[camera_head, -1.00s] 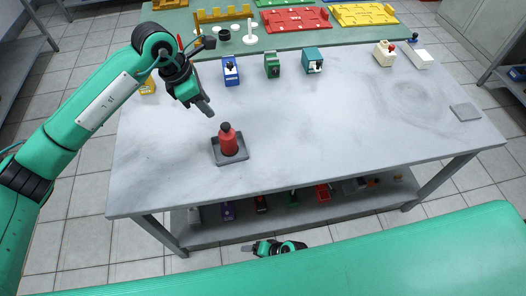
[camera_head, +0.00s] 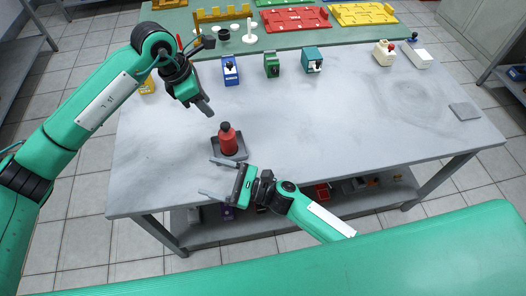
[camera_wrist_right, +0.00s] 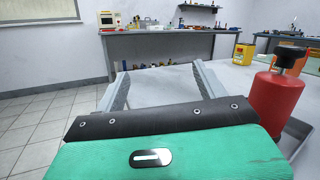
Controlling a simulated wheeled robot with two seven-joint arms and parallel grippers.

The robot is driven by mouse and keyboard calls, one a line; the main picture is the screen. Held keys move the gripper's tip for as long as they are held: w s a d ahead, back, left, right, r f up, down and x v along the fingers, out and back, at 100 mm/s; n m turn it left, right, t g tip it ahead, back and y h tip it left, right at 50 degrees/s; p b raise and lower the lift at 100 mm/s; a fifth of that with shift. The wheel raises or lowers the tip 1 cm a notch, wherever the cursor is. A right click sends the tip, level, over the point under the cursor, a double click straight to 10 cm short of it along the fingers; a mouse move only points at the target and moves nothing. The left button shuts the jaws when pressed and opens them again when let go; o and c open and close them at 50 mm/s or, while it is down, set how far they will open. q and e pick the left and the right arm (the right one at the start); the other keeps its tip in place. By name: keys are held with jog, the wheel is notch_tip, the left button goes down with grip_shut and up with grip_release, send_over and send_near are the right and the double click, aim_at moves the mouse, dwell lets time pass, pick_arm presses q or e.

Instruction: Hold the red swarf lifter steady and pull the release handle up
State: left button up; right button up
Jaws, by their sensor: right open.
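The red swarf lifter (camera_head: 228,142) stands upright on a dark grey square tray (camera_head: 241,155) near the table's front left. Its black release handle (camera_head: 225,126) is on top. In the right wrist view the lifter (camera_wrist_right: 274,105) is at the right edge, outside the jaws, with its black handle (camera_wrist_right: 290,58) above. My right gripper (camera_head: 206,177) is open and empty, just in front of the tray, fingers pointing left. My left gripper (camera_head: 206,107) is above and behind the lifter, apart from it; its fingers overlap in view, so its opening is unclear.
Blue (camera_head: 230,71), green (camera_head: 271,64) and teal (camera_head: 312,60) blocks stand along the table's back. A cream block (camera_head: 384,53) is at the back right, and a grey plate (camera_head: 464,111) lies at the right. The table's middle is clear. A shelf with several items lies below.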

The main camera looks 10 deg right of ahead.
aim_at(222, 134)
jog(key=w+d+m+t+h, duration=0.1)
jog(key=w+d, duration=0.1)
jog(key=d, duration=0.2)
jog(key=w+d+f+m+t+h, duration=0.1)
jog(key=w+d+m+h, duration=0.1)
jog(key=d, duration=0.3)
jog(key=w+d+m+t+h, duration=0.1)
jog(key=w+d+m, duration=0.1)
jog(key=d, duration=0.3)
jog(key=shift+w+f+h, duration=0.1)
jog(key=shift+f+h, duration=0.05)
jog(key=shift+h, duration=0.25)
jog(key=shift+t, duration=0.3)
jog(key=x, duration=1.3)
jog(key=shift+w+a+f, duration=0.15)
jog(key=shift+w+a, duration=0.05)
jog(key=shift+a, duration=0.05)
jog(key=c, duration=1.2)
